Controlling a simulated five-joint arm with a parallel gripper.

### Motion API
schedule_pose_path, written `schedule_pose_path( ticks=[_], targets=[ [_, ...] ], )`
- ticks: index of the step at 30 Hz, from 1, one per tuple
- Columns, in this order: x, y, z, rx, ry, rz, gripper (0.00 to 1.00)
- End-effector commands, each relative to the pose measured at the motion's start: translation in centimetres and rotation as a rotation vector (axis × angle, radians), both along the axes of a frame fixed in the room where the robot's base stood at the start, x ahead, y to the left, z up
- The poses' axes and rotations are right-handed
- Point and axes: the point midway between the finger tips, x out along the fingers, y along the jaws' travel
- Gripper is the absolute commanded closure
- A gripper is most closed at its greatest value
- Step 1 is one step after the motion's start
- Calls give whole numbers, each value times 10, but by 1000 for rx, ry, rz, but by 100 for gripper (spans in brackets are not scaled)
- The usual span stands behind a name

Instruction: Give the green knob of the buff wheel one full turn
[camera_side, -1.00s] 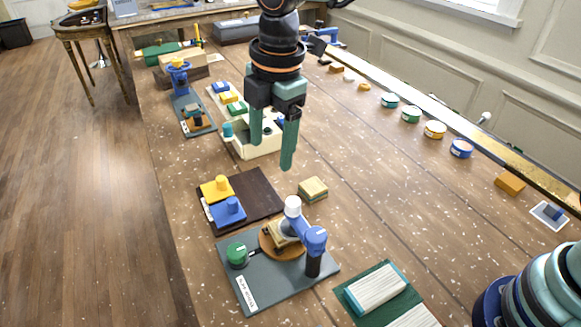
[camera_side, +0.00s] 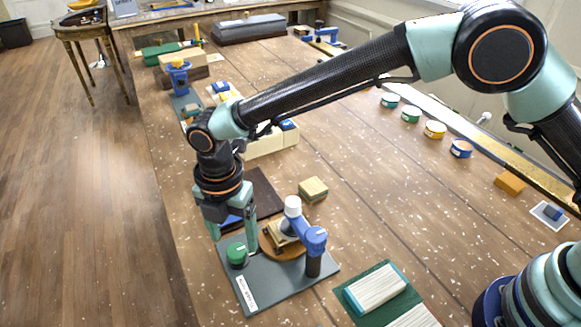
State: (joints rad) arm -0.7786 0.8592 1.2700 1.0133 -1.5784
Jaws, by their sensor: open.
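The green knob (camera_side: 237,254) stands on the left part of a grey base plate (camera_side: 262,294) with a white label on its front edge. The buff wheel (camera_side: 270,243), a round tan disc, sits right of the knob. A blue post with an arm and white cap (camera_side: 293,206) stands over the wheel. My gripper (camera_side: 234,246) points down at the knob with its fingers apart. One finger is to the knob's left and behind, the other to its right and behind. I cannot tell whether either finger touches the knob.
A dark board (camera_side: 262,192) with a partly hidden blue piece lies behind the plate. A small tan block (camera_side: 313,189) stands right of it. A green book-like item with white strips (camera_side: 376,289) lies at the front right. Coloured tins line the right side. The table middle is clear.

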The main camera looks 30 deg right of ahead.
Motion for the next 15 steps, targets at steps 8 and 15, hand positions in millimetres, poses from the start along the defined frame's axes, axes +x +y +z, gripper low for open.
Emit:
schedule_pose_path(
  ticks=[8,15],
  targets=[
    [0,0,-32,0,0,-1,24],
    [0,0,-36,1,-1,-1,24]
  ],
)
